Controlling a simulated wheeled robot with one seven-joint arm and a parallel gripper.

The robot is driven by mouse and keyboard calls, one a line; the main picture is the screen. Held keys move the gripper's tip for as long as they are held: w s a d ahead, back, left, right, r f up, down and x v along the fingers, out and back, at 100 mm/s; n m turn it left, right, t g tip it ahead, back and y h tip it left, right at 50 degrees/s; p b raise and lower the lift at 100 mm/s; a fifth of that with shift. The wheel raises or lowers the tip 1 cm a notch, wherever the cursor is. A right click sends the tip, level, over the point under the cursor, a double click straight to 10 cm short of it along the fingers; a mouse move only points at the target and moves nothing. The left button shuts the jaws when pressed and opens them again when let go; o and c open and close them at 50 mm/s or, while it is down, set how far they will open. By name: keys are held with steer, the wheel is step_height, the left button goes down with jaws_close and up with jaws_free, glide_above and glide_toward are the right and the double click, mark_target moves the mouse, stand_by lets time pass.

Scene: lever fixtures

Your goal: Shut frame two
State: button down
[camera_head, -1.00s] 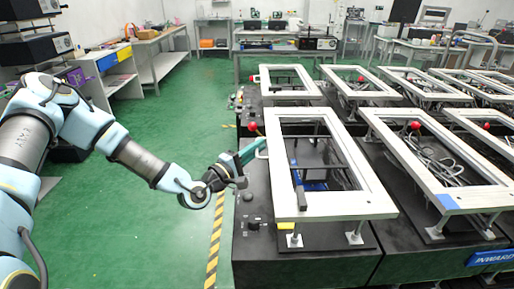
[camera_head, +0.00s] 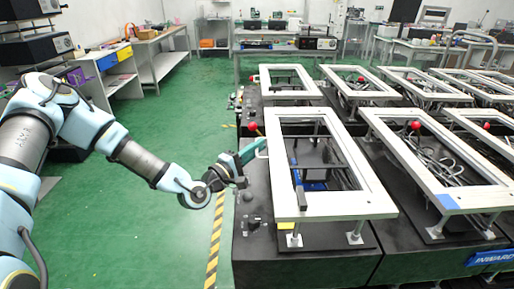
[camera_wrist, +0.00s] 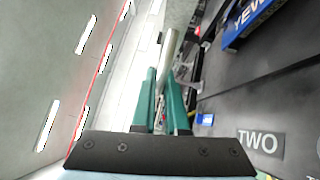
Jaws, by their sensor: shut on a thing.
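Frame two is the white rectangular frame (camera_head: 340,207) at the front left of the fixtures in the head view. It stands raised on posts over its dark base. A lever with a red knob (camera_head: 252,126) is at its left side. My gripper (camera_head: 256,150) is at the frame's left edge. In the wrist view, the teal fingers (camera_wrist: 161,105) are shut around a grey bar-shaped handle (camera_wrist: 170,52). A "TWO" label (camera_wrist: 260,141) is on the dark base to the right of the fingers. The handle's part between the fingers is mostly hidden.
More white frames on dark bases stand to the right (camera_head: 450,198) and behind (camera_head: 290,94). A yellow-black floor stripe (camera_head: 214,240) runs along the fixtures' left side. The green floor (camera_head: 130,220) to the left is clear. Workbenches line the back.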

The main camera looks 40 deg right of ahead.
stand_by(0.3)
step_height(320, 180, up, 2)
steer(key=shift+r+p, duration=0.1)
steer(key=shift+p, duration=0.5)
steer(key=shift+m, duration=0.3)
steer(key=c, duration=0.9)
jaws_free()
steer(key=shift+c, duration=0.2)
steer(key=s+a+f+b, duration=0.1)
steer(key=a+b, duration=0.3)
steer(key=a, duration=0.6)
steer(key=shift+a, duration=0.3)
